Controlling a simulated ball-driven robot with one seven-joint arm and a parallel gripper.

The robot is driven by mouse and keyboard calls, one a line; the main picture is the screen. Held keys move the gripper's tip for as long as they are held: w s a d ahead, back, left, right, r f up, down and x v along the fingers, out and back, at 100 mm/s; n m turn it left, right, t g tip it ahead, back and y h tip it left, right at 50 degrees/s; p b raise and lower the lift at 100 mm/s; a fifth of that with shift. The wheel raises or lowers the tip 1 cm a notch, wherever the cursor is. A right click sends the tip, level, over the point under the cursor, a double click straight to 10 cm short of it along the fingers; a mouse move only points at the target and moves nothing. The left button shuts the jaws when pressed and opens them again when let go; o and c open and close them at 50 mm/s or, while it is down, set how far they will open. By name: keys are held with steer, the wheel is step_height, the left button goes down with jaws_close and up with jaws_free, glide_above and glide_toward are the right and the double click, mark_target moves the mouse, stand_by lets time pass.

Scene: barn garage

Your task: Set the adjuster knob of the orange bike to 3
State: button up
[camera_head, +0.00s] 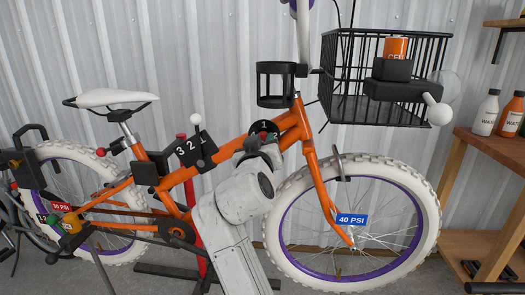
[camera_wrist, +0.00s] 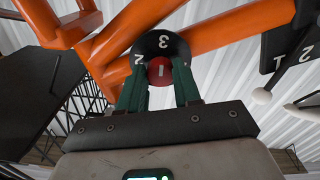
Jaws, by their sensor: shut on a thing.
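In the wrist view the dial (camera_wrist: 168,43) shows 3 at the top and 2 at upper left. The red knob (camera_wrist: 160,71) at its centre bears a white line running up and down, its upper end towards the 3. I cannot tell which end is the pointer. My gripper (camera_wrist: 160,80) has its green fingers shut on the knob's sides; fingers partly hide the dial's lower part.
A black shifter plate (camera_head: 188,150) marked 3 2 1 with a white-balled lever sits left of the dial. A wire basket (camera_head: 350,80) is upper right. A wooden shelf (camera_head: 462,145) with bottles stands at the right. The front wheel (camera_head: 415,190) is close to my arm.

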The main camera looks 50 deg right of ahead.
steer(key=shift+f+m, duration=0.2)
steer(key=shift+m, duration=0.1)
steer(key=o, duration=1.1)
steer(key=shift+r, duration=0.1)
steer(key=shift+c, duration=0.2)
steer(key=v, duration=1.1)
steer(key=shift+p, duration=0.35)
